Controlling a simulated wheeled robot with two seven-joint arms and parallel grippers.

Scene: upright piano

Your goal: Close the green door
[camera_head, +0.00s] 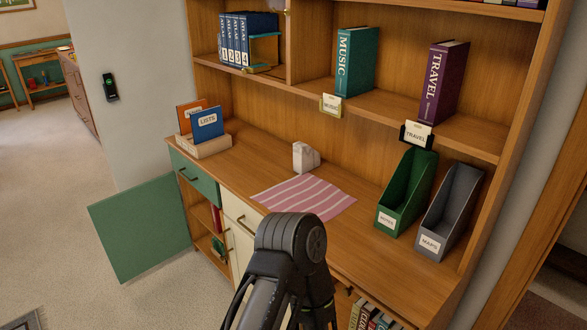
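The green door (142,228) stands wide open at the left of the wooden cabinet (262,180). It swings out to the left over the carpet, below the green drawer (195,177). Its opening shows shelves with a red item and a green item inside. A dark arm link of mine rises at the bottom centre, in front of the cabinet's lower part. No gripper fingers show in this view, so I cannot see either gripper.
A cream door (241,225) with a handle is beside the opening. The counter holds a striped cloth (304,196), a white block (305,157), a box of folders (204,147), and green (405,192) and grey (448,212) file holders. Carpet (60,220) left of the green door is free.

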